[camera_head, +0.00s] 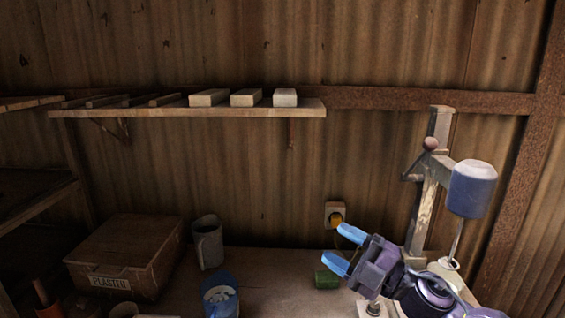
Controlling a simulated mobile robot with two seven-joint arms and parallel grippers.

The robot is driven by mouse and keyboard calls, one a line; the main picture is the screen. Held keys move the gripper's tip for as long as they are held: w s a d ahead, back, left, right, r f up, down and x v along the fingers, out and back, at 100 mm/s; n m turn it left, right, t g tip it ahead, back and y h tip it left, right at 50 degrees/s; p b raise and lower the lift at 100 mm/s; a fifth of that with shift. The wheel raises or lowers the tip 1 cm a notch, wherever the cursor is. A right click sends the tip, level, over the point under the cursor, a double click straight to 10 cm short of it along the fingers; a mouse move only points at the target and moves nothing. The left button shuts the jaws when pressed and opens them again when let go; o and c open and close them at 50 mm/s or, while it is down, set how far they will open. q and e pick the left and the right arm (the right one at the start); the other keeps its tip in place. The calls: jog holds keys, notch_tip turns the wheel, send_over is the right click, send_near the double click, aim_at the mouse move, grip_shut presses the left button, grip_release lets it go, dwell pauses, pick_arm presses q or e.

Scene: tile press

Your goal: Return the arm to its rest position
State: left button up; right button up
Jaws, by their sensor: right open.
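My right gripper (345,248) shows at the lower right, its two blue fingers spread apart and pointing left. Nothing is between the fingers. It hangs over the table in front of a lever press (428,205), whose upright post stands at the right. The wrist hides part of the press's lower end. My left gripper is not in view.
A wooden shelf (170,112) with several blocks runs along the wall. The table (280,270) holds a plaster box (120,250), a grey jug (208,243), a blue container (220,297) and a green cylinder (327,279).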

jog(key=s+d+f+m+t+h, duration=0.1)
jog(key=d+f+m+t+h, duration=0.2)
jog(key=d+f+m+h, duration=0.45)
jog(key=d+f+m+t+h, duration=0.35)
jog(key=f+m+h, duration=0.35)
jog(key=f+m, duration=0.25)
jog(key=s+d+f+m+g+h, duration=0.2)
jog(key=s+d+f+m, duration=0.1)
jog(key=s+f, duration=0.6)
jog(key=s+d+f+m+g+h, duration=0.2)
jog(key=s+f+m, duration=0.3)
jog(key=s+f, duration=0.4)
jog(key=s+d+g, duration=0.1)
jog(key=s, duration=0.1)
jog(key=shift+s+f+g, duration=0.25)
jog(key=shift+s+g, duration=0.1)
